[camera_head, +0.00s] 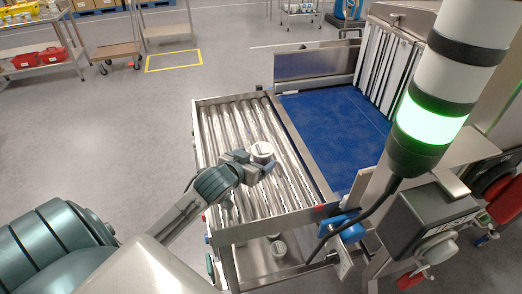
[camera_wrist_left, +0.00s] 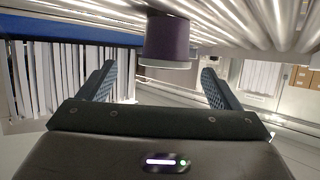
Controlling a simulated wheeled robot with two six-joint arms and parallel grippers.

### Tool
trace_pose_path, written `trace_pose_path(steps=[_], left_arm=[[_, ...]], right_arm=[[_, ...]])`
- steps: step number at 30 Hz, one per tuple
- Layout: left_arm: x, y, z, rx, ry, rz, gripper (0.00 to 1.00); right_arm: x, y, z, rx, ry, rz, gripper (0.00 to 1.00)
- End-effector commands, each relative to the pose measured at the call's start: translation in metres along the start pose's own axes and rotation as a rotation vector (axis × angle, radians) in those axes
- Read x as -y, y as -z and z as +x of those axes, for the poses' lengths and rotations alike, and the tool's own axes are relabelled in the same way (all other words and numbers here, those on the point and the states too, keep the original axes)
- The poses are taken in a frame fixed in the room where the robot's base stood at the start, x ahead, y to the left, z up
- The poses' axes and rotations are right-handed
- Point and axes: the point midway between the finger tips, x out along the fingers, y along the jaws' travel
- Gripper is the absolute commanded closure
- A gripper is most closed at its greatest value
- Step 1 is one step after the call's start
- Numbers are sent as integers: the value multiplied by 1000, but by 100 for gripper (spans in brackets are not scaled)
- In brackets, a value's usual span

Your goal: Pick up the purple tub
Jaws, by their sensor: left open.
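The purple tub (camera_wrist_left: 167,38) shows in the left wrist view, which looks upside down, with its white lid and the rollers above it in the picture. In the head view its pale round lid (camera_head: 262,149) shows over the roller bed. My left gripper (camera_head: 254,164) is open beside the tub. In the wrist view its two fingers (camera_wrist_left: 158,78) stand apart, with the tub between them in the picture. I see no contact between the fingers and the tub. My right gripper is not in view.
The metal roller bed (camera_head: 225,125) adjoins a blue belt (camera_head: 335,130). A signal column lit green (camera_head: 428,122) stands at right. A small round object (camera_head: 278,248) is at the bed's near end. A trolley (camera_head: 116,50) stands far left; the floor between is clear.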

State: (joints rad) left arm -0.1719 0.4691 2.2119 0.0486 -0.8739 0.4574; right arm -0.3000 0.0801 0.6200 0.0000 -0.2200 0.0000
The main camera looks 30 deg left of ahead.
Motion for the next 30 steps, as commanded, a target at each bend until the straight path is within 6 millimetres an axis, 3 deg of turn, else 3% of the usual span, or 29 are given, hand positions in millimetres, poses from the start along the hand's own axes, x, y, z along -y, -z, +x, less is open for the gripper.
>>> trace_pose_path(steps=[3,11,16,21,30], left_arm=[[1,3,18,-1,1,-3,15],[2,6,36,-1,1,1,15],[7,13,57,0,1,-1,15],[7,11,76,-2,0,0,15],[8,8,81,-3,-1,3,15]], right_arm=[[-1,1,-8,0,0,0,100],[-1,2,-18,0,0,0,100],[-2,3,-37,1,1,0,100],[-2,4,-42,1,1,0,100],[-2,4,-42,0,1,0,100]])
